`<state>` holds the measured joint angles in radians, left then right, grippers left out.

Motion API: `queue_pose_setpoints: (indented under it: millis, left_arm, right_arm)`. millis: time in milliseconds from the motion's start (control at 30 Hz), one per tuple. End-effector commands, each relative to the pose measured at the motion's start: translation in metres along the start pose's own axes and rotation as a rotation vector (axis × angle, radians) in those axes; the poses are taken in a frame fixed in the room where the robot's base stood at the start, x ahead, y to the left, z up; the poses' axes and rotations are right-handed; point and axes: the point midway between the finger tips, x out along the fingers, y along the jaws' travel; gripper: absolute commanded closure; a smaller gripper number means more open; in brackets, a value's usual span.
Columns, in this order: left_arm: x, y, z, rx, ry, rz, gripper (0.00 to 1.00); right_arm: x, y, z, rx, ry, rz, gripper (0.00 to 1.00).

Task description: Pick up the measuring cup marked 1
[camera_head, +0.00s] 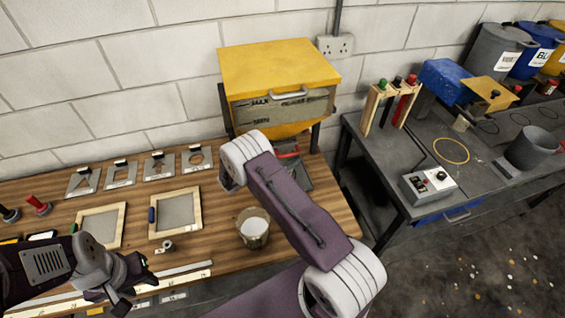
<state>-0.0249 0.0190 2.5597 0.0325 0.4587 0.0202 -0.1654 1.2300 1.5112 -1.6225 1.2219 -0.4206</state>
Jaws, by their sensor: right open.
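A clear cup with white contents (253,236) stands upright on the wooden bench, left of my right arm. I cannot read any mark on it, so I cannot tell whether it is the measuring cup marked 1. My left gripper (128,280) is low at the left, over the front of the wooden bench and well left of the clear cup. Its dark fingers do not show clearly whether they are apart.
A yellow hopper (278,65) stands at the back. Two framed screens (175,211) and several metal stencil plates (120,174) lie on the wooden bench. A control box (428,184) and a grey bucket (531,150) stand on the right bench. A gap separates the benches.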

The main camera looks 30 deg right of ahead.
Motion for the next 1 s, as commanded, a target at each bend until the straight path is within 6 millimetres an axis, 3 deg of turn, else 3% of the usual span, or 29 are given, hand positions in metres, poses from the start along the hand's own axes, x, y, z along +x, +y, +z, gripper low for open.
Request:
queue_pose_setpoints:
  millis: [200, 267, 500, 533, 1000]
  left_arm:
    - [0.000, 0.000, 0.000, 0.000, -0.001, 0.000, 0.60]
    - [0.000, 0.000, 0.000, 0.000, -0.001, 0.000, 0.60]
    - [0.000, 0.000, 0.000, 0.000, -0.001, 0.000, 0.60]
    - [0.000, 0.000, 0.000, 0.000, -0.001, 0.000, 0.60]
    - [-0.006, 0.000, 0.000, 0.000, 0.000, 0.000, 0.60]
  right_arm:
    - [0.003, 0.000, -0.001, 0.001, 0.000, 0.001, 0.00]
    - [0.002, 0.000, -0.001, 0.001, 0.000, 0.001, 0.14]
    - [0.002, 0.000, -0.001, 0.001, 0.000, 0.000, 0.81]
    - [0.002, 0.000, 0.000, 0.002, -0.002, 0.001, 0.86]
    - [-0.003, 0.002, 0.010, 0.003, -0.002, -0.001, 0.86]
